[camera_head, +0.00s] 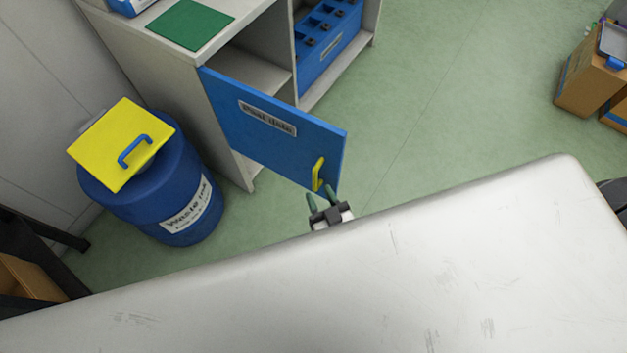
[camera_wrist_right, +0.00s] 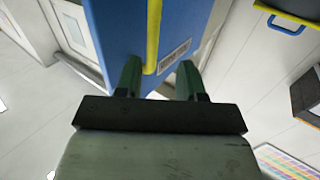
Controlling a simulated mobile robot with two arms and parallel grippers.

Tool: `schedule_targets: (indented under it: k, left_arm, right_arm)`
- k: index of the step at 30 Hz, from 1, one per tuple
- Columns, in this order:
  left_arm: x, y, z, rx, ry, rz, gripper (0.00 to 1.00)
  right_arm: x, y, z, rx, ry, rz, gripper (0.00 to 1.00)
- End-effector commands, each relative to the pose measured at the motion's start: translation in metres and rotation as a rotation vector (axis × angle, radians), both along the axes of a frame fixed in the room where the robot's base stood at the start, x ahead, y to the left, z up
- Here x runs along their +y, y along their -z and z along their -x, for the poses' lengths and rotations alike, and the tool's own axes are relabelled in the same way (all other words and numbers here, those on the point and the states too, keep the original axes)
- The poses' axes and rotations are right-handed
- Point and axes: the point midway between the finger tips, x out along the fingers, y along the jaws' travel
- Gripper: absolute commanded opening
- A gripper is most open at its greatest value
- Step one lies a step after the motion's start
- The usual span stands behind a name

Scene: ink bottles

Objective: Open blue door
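The blue door (camera_head: 240,132) stands swung out from the white cabinet (camera_head: 180,92), with part of the inside showing behind it. It carries a pale label and a yellow handle (camera_head: 318,173) near its free edge. My right gripper (camera_head: 319,195) is at the lower end of the handle. In the right wrist view, the green fingers of the right gripper (camera_wrist_right: 160,76) are apart, with the yellow handle (camera_wrist_right: 153,35) running down between them in front of the blue door (camera_wrist_right: 115,30). I see no clear grip on it. My left gripper is not in view.
A blue barrel (camera_head: 150,205) with a yellow lid (camera_head: 108,145) stands left of the door. A green mat (camera_head: 190,25) lies on the cabinet top. A blue rack (camera_head: 328,45) sits inside the cabinet. Cardboard boxes (camera_head: 588,80) stand far right. Green floor (camera_head: 450,90) between is clear.

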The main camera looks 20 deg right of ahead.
Motion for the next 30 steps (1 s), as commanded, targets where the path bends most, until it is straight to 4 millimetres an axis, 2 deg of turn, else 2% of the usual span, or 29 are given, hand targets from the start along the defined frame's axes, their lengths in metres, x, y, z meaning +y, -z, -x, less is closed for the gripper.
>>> schedule_targets:
  k: [3, 10, 30]
  left_arm:
    - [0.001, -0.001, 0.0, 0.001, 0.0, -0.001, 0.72]
    - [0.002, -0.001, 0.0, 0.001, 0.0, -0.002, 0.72]
    - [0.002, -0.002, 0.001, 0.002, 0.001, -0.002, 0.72]
  right_arm:
    - [-0.003, 0.0, 0.026, 0.002, -0.001, 0.001, 0.39]
    - [-0.005, 0.0, 0.053, 0.001, -0.001, 0.001, 0.39]
    - [-0.006, 0.001, 0.057, 0.007, -0.003, 0.002, 0.39]
